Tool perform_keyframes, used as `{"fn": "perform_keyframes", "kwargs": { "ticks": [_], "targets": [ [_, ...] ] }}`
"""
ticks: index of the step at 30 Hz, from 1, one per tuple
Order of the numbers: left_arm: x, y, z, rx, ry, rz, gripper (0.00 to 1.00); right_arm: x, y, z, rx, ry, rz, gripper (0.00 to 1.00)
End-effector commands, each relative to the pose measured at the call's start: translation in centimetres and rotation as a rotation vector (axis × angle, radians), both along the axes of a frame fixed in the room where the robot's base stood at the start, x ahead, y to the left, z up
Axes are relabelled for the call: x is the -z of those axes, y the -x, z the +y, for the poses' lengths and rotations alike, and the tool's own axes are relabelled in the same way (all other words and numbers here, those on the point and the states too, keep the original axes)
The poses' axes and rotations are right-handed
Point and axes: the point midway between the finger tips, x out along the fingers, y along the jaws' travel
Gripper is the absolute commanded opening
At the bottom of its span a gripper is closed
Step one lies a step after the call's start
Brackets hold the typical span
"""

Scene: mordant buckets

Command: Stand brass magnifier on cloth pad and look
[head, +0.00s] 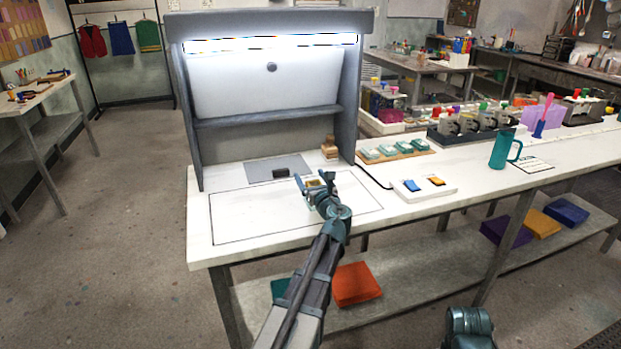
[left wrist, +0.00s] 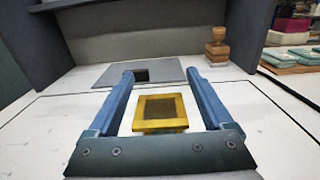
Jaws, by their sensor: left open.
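The brass magnifier (left wrist: 160,112) is a small gold square frame with a darker middle. It shows between the two blue fingers of my left gripper (left wrist: 160,76), with gaps on both sides. In the head view my left gripper (head: 314,179) is open over the white bench, and the magnifier (head: 313,184) is a small yellow patch there. The grey cloth pad (head: 262,173) lies flat beyond the gripper inside the booth; it also shows in the left wrist view (left wrist: 112,76). My right gripper's fingers are out of the picture.
A wooden stamp-like object (head: 329,148) stands right of the pad. The grey booth (head: 183,120) walls in the back and sides. The bench's front left is clear.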

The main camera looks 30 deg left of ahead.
Motion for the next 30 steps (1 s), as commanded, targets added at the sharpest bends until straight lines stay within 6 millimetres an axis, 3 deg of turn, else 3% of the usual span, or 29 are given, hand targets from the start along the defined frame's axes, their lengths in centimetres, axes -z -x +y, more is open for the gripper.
{"fn": "perform_keyframes", "kwargs": {
  "ticks": [15, 21, 30],
  "targets": [
    [0.0, 6.6, -7.4, 0.002, 0.000, 0.000, 0.85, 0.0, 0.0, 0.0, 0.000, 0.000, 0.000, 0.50],
    [0.0, 7.6, -8.8, 0.001, 0.000, 0.000, 0.85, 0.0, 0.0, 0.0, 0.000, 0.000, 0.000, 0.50],
    [0.0, 7.8, -9.1, 0.000, 0.000, 0.000, 0.85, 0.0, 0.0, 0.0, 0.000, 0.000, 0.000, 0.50]
  ]
}}
